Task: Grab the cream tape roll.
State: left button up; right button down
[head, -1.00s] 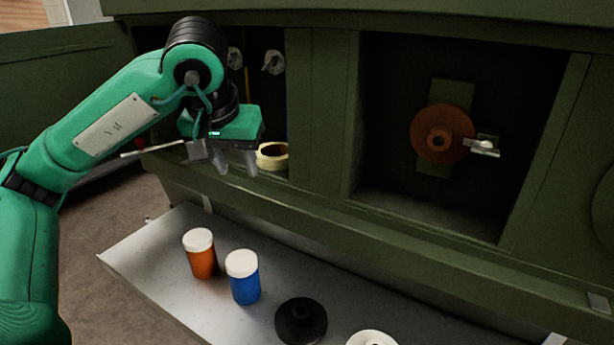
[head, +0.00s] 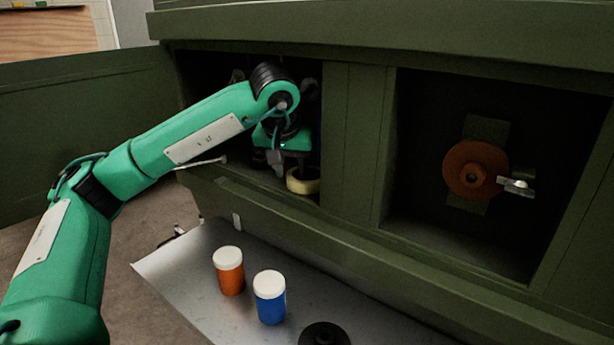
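The cream tape roll (head: 304,186) sits at the front edge of the left bay's floor, close to the divider post. My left gripper (head: 290,167) reaches into this bay from the left, pointing down. It is just above and behind the roll, at its left side. Its fingertips are dark and partly hidden, so I cannot tell how far apart they are or whether they touch the roll. The roll rests on the bay's floor. My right gripper is not in view.
A grey tray (head: 190,268) below holds an orange bottle (head: 229,272), a blue bottle (head: 269,298) and a black disc (head: 324,335). A thin pale rod (head: 203,163) lies left of the gripper. The right bay has a rust-red disc (head: 475,169) with a metal latch (head: 517,187).

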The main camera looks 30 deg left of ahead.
pick_arm(q)
jog(key=shift+f, duration=0.2)
grip_shut()
